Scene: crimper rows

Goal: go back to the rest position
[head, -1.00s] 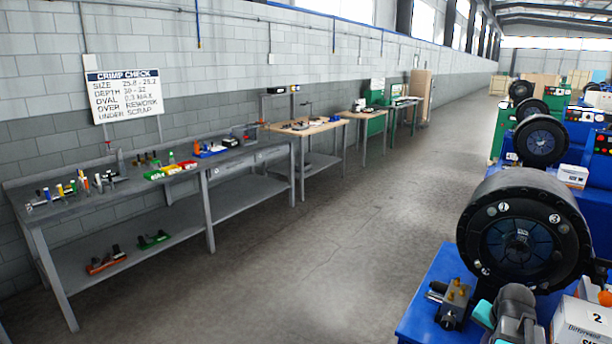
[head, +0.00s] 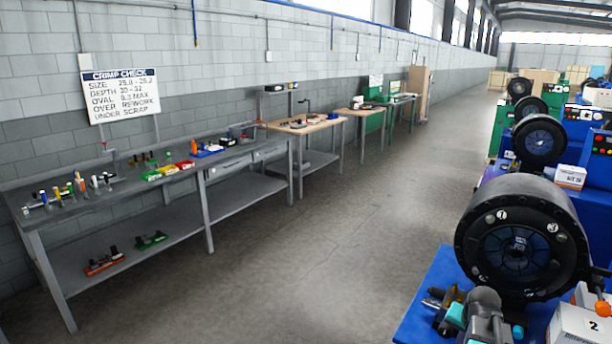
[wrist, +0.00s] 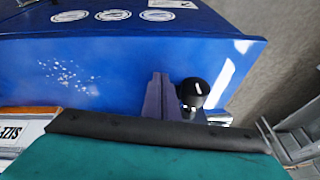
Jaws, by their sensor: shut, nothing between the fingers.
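My gripper (wrist: 157,97) shows in the wrist view as two grey-purple fingers, shut together with nothing between them. It is over the side of a blue machine body (wrist: 120,65). A black ball knob (wrist: 191,93) appears just right of the fingers; whether they touch it I cannot tell. A teal surface with a black edge fills the bottom of the wrist view. In the head view my grey and teal arm is folded low at the bottom right, in front of the blue machine (head: 425,315); the fingertips cannot be made out there.
A black crimper head (head: 515,240) stands close to my arm, with a white box (head: 578,325) marked 2 to its lower right. A grey bench (head: 235,195) with tools runs along the left wall. The floor aisle (head: 360,230) between is clear.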

